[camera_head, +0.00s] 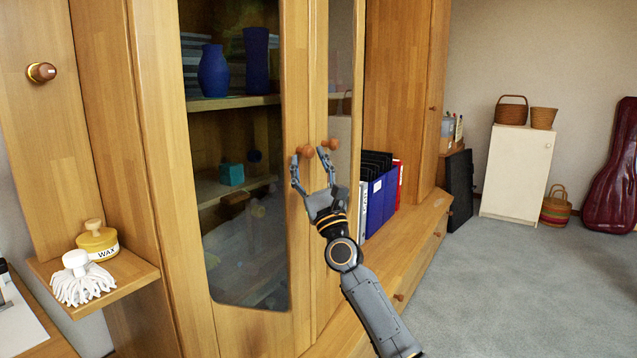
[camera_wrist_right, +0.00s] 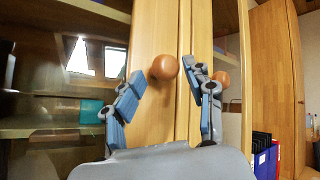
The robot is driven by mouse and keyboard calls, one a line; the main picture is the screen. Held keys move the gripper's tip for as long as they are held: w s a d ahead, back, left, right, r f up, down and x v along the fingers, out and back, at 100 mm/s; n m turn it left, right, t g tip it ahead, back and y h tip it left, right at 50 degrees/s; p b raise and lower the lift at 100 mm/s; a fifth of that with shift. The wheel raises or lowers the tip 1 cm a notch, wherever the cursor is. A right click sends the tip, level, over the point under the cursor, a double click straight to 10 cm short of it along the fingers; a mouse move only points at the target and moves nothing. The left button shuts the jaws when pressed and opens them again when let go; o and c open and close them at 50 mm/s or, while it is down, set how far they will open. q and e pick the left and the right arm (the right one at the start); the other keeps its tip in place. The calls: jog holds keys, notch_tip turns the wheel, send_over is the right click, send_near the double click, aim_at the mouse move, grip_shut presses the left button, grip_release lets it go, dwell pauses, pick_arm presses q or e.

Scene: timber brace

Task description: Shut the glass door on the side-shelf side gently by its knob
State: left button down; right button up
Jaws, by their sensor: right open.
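The glass door (camera_head: 296,230) beside the side shelf has a wooden frame and a dark glass pane. Its round wooden knob (camera_head: 304,151) is near the door's right edge. My right gripper (camera_head: 309,163) is open in front of this knob. How far the door stands from shut is hard to tell. My left gripper is not in view.
A second knob (camera_head: 333,144) is close to the right, by my right fingertip. The side shelf (camera_head: 128,283) holds a wax tin (camera_head: 97,241) and a white mop-like brush (camera_head: 82,281). Blue binders (camera_head: 376,200) stand right of the gripper. The carpet (camera_head: 510,290) at right is clear.

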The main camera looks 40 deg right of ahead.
jog(key=r+v, duration=0.1)
jog(key=v, duration=0.8)
jog(key=shift+s+a, duration=0.15)
jog(key=shift+s, duration=0.25)
jog(key=shift+f, duration=0.1)
